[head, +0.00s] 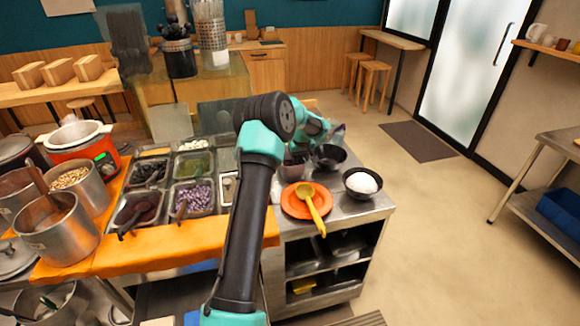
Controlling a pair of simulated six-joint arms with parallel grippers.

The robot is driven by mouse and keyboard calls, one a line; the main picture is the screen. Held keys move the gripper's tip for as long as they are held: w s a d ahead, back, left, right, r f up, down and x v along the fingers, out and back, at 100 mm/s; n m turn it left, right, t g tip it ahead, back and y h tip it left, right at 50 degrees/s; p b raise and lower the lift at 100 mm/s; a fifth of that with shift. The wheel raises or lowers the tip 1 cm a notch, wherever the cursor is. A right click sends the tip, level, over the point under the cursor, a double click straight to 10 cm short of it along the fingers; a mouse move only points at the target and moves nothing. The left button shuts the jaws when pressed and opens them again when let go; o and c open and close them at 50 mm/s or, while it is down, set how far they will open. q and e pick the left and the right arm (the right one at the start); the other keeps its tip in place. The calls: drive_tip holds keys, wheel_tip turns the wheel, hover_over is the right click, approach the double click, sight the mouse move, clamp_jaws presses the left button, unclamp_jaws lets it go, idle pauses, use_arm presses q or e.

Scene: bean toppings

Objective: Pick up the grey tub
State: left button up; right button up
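A greyish tub (293,167) stands on the steel counter behind the orange plate, partly hidden by my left arm. My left arm reaches up through the middle of the head view and bends over at the top. Its gripper end (308,146) is above and beside the tub. The fingers are small and largely covered by the arm's own links, so I cannot tell whether they are open, shut or touching the tub. My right gripper is not in view.
A dark bowl (328,157) sits right of the tub; a black bowl of white food (362,182) is farther right. An orange plate (296,203) with a yellow ladle (312,208) lies in front. Topping pans (190,197) and steel pots (55,230) fill the left.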

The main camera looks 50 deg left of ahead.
use_arm(q)
drive_tip(key=shift+c, duration=0.3)
clamp_jaws()
idle(0.3)
